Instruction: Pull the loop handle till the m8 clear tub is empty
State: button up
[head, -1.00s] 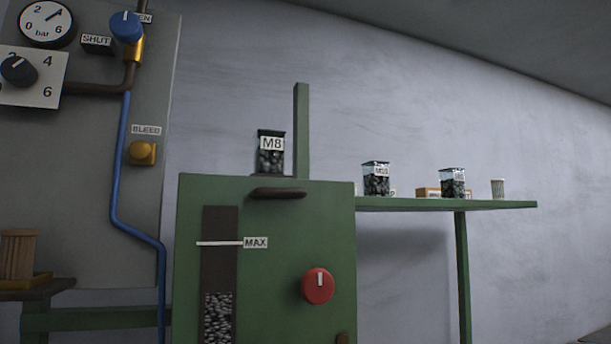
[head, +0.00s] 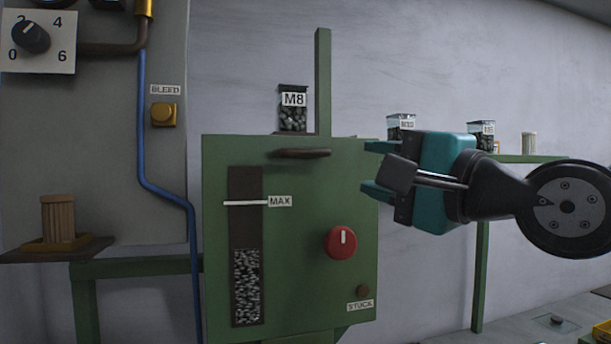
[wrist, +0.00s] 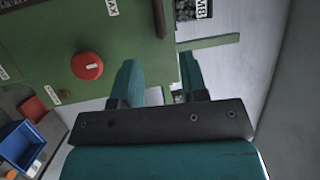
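The M8 clear tub (head: 293,115) stands upright on the green machine (head: 302,235) and holds grey metal pieces. Its label also shows at the top of the wrist view (wrist: 202,9). A dark handle (head: 303,153) juts from the machine's upper front, just below the tub. It is seen nearly edge-on, so I cannot tell if it is a loop. It also shows in the wrist view (wrist: 160,18). My gripper (head: 367,167) is open and empty, to the right of the handle in the head view and clear of it. Its teal fingers show apart in the wrist view (wrist: 159,66).
The machine front has a window (head: 247,250) of metal pieces below a MAX line, a red knob (head: 341,242) and a STUCK label (head: 360,305). A green post (head: 323,80) rises beside the tub. Two other tubs stand on a shelf to the right. A blue bin (wrist: 22,144) is lower left.

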aim_at(309, 153)
jog(key=p+x, duration=0.3)
jog(key=x, duration=0.3)
jog(key=p+x, duration=0.3)
jog(key=x, duration=0.4)
jog(key=shift+w+a+r, duration=0.15)
jog(key=shift+w+r, duration=0.05)
jog(key=shift+r, duration=0.05)
jog(key=shift+w+a+f, duration=0.1)
jog(key=shift+w+a, duration=0.15)
jog(key=shift+w, duration=0.1)
grip_shut()
